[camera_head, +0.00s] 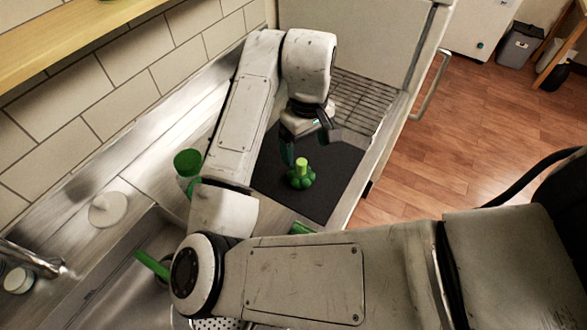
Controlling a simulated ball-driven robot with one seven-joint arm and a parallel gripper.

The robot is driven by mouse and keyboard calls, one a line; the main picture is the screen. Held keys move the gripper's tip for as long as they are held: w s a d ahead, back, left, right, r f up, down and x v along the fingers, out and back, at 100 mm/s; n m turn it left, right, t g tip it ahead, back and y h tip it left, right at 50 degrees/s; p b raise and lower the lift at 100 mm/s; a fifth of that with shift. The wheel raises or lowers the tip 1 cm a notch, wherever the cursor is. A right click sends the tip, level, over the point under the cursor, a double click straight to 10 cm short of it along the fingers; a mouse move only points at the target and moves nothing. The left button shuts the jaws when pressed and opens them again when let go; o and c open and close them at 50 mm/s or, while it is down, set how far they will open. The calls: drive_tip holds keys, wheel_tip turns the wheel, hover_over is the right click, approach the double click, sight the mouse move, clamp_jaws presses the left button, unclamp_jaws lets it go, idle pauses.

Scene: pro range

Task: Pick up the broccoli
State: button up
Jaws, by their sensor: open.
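The broccoli (299,176) is green with a paler stalk pointing up. It rests on a dark mat (328,200) on the counter. My gripper (306,145) is open, with its fingers pointing down, above and slightly behind the broccoli. The fingers look apart from the broccoli, though the exact height gap is hard to judge. No thing shows between the fingers. My arm covers part of the counter to the left and in front.
A green cup (188,163) stands left of my arm. A sink (120,265) with a faucet (35,258) lies at the lower left. A wire rack (362,98) is behind the mat, beside a white cabinet (350,38). The counter's right edge drops to wooden floor.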

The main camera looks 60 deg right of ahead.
sight(302, 161)
drive_tip(key=f, duration=0.3)
drive_tip(key=f+p, duration=0.1)
drive_tip(key=f, duration=0.2)
drive_tip(key=w+f, duration=0.1)
drive_tip(key=f, duration=0.2)
drive_tip(key=shift+a+f+p, duration=0.1)
drive_tip(key=shift+f+p, duration=0.05)
drive_tip(key=shift+p, duration=0.15)
drive_tip(key=shift+s, duration=0.1)
drive_tip(key=shift+c, duration=0.2)
drive_tip(key=c, duration=1.1)
drive_tip(key=shift+c, duration=0.2)
